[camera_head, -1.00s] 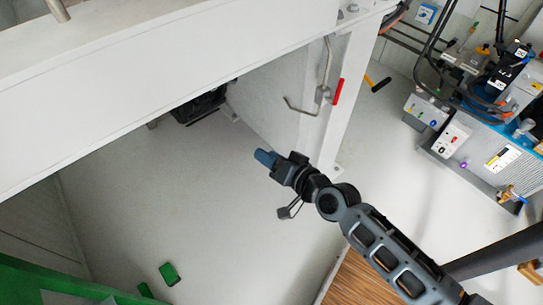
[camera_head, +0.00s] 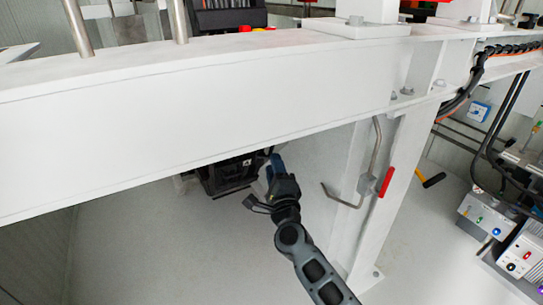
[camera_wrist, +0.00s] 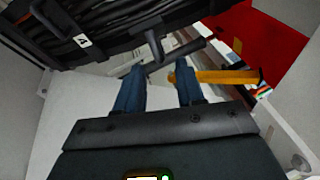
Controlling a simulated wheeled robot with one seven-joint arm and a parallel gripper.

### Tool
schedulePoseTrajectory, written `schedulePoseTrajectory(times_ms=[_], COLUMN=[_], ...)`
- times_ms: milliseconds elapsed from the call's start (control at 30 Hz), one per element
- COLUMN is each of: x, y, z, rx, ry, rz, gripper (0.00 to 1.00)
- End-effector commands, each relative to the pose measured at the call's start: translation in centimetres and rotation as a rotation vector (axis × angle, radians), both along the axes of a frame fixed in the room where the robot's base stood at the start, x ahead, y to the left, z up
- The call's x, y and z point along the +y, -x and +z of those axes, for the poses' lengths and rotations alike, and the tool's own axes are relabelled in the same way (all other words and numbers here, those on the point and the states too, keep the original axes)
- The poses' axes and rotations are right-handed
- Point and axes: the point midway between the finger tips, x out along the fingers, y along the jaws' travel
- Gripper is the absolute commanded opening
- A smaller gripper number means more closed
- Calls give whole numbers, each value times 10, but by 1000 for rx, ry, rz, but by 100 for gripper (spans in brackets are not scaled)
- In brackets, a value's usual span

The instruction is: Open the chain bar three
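My gripper (camera_head: 272,162) is under the white beam, in front of a black unit (camera_head: 228,178). In the wrist view its two blue fingers (camera_wrist: 160,68) are apart, with nothing clearly held between them. A black bar (camera_wrist: 182,54) with a short stem lies just beyond the fingertips; I cannot tell if they touch it. A black ribbed, chain-like part (camera_wrist: 100,30) with a white label is above it. A yellow bar (camera_wrist: 228,76) with a dark end is right of the right finger. I cannot tell which part is chain bar three.
The white beam (camera_head: 200,110) crosses above my gripper, and a white post (camera_head: 388,190) stands to its right. A bent metal rod and a red handle (camera_head: 386,182) are on the post. A red panel (camera_wrist: 265,40) is at upper right in the wrist view. Open floor lies below.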

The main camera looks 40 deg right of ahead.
Motion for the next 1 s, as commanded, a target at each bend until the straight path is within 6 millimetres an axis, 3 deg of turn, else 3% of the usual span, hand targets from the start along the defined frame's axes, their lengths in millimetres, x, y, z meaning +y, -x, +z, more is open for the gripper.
schedulePoseTrajectory(times_ms=[400,767,1000], x=[-30,-33,-33], y=[-46,-49,-49], z=[12,13,13], rx=[1,3,2], ry=[3,3,4], rz=[0,0,0], gripper=[38,38,15])
